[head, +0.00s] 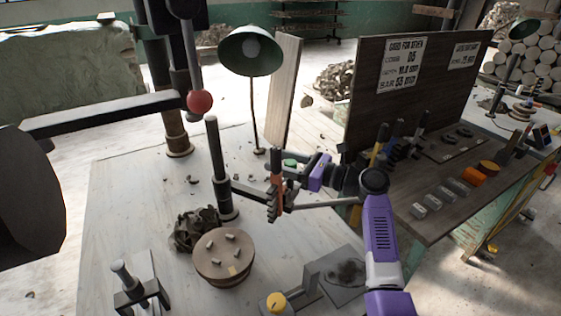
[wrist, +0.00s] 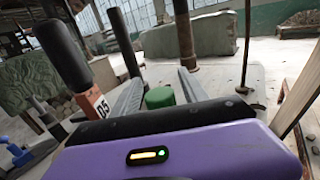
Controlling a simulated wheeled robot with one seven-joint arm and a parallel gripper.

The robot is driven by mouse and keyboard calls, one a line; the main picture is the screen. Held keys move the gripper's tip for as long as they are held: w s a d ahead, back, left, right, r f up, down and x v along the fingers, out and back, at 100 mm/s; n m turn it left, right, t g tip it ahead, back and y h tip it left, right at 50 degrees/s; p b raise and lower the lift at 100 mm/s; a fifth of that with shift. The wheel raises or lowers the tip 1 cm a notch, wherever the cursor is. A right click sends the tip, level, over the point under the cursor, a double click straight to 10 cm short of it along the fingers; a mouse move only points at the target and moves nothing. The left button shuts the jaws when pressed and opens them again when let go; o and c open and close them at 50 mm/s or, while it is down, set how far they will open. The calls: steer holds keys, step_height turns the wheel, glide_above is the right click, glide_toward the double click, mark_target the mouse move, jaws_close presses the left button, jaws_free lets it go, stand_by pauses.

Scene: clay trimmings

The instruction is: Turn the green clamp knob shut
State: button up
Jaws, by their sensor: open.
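The green knob (wrist: 160,97) shows in the wrist view between my gripper's two grey fingers. In the head view the green knob (head: 291,162) is a small green patch, partly hidden behind my gripper. My gripper (wrist: 158,82) is open, with a finger on each side of the knob in the wrist picture. I cannot tell whether either finger touches it. In the head view my gripper (head: 285,180) is at the middle of the pale bench, close to the knob. The clamp under the knob is mostly hidden.
An orange piece marked 05 (wrist: 97,103) stands close to the left finger. A dark post (head: 216,165), a round wooden board (head: 224,262) and a green lamp (head: 250,50) stand on the bench (head: 130,205). A dark upright panel (head: 405,105) stands to the right.

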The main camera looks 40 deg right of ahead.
steer(key=v, duration=0.7)
steer(key=shift+s, duration=0.35)
